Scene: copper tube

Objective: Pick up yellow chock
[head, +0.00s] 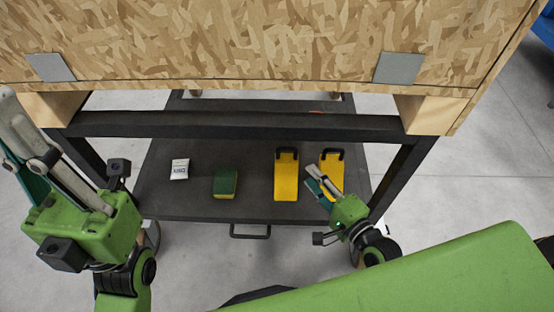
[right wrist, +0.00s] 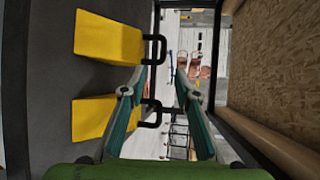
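Two yellow chocks with black loop handles lie on a dark shelf: the left chock (head: 286,181) and the right chock (head: 328,162). In the right wrist view, one chock (right wrist: 109,40) is above and another (right wrist: 92,118) below, both left of my fingers. My right gripper (head: 311,176) is over the right chock in the head view and hides part of it. In the right wrist view my right gripper (right wrist: 161,72) is open, its tips apart; the lower chock's handle shows beside and partly behind the left finger.
A green and yellow sponge-like block (head: 225,183) and a small white packet (head: 180,169) lie on the shelf (head: 254,206) left of the chocks. A large wood-chip board box (head: 230,40) is above on a black frame (head: 240,124), which borders the reach to the shelf.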

